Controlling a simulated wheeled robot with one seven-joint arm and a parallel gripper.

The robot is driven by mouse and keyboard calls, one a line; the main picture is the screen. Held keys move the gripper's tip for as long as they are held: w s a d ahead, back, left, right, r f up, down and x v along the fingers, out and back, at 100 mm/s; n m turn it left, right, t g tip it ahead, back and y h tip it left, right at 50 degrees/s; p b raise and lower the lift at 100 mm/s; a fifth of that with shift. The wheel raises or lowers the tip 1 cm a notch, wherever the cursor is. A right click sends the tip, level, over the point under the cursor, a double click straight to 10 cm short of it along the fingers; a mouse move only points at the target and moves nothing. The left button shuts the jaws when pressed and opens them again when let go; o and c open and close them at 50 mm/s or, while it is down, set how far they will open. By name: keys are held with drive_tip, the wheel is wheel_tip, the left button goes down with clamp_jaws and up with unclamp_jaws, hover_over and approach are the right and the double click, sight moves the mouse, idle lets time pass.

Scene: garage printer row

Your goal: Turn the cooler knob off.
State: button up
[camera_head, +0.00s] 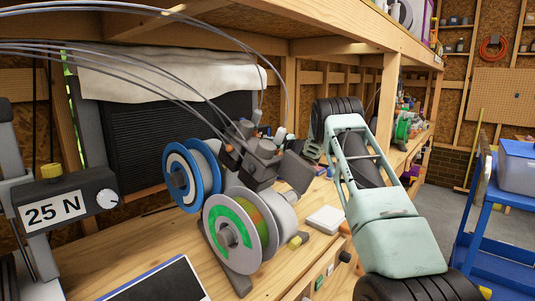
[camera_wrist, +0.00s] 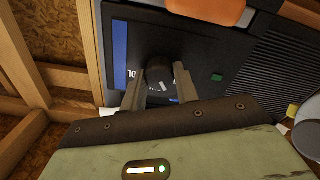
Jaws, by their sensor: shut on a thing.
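In the wrist view the cooler knob (camera_wrist: 160,72) is a dark round knob with a small pale mark, on a dark panel (camera_wrist: 128,38). My gripper (camera_wrist: 159,86) has one finger on each side of the knob and is shut on it. The lower part of the knob sits between the fingers. A label partly reading "10" shows left of the knob; the rest is covered. In the head view neither the knob nor my fingers can be made out; my pale green arm reaches over the bench at right.
A small green button (camera_wrist: 217,77) and a ribbed dark surface (camera_wrist: 268,75) lie right of the knob. An orange part (camera_wrist: 208,10) is above. On the wooden bench (camera_head: 110,250) stand filament spools (camera_head: 232,235) and a "25 N" box (camera_head: 68,198). A blue cart (camera_head: 505,215) stands at right.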

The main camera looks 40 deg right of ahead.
drive_tip(key=n+b, duration=0.4)
drive_tip(key=shift+f+n+b, duration=0.1)
drive_tip(key=shift+n+b, duration=0.2)
drive_tip(key=shift+b, duration=0.1)
idle(0.4)
drive_tip(key=o, duration=1)
drive_tip(key=shift+c, duration=0.2)
drive_tip(key=shift+s, duration=0.1)
drive_tip(key=s+d+b, duration=0.1)
drive_tip(key=s+b, duration=0.1)
drive_tip(key=s, duration=1.5)
drive_tip(key=shift+d, duration=0.15)
drive_tip(key=shift+s, duration=0.1)
